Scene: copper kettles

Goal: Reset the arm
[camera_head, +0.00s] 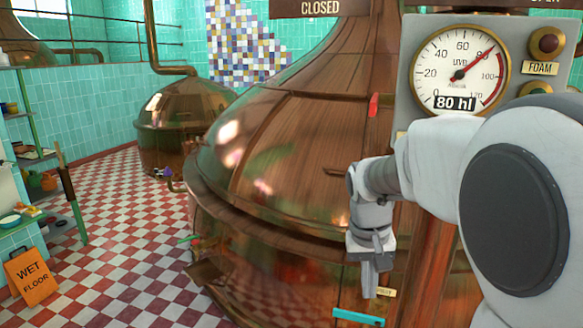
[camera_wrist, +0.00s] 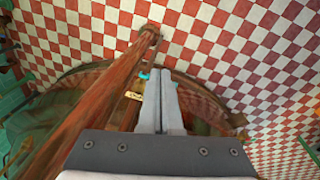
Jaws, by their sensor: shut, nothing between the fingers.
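My gripper (camera_head: 371,282) hangs pointing down in front of the large copper kettle (camera_head: 280,160) in the head view. Its two fingers are shut together with nothing between them. In the wrist view my gripper (camera_wrist: 167,78) points toward the checkered floor, its fingers side by side. My white and grey arm reaches in from the right and hides part of the kettle and the panel.
A gauge panel (camera_head: 408,70) with a dial stands behind my arm. A red handle (camera_head: 373,104) and a teal handle (camera_head: 358,317) are near the gripper. An orange wet floor sign (camera_head: 32,275) stands at left. The tiled floor at left is mostly clear.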

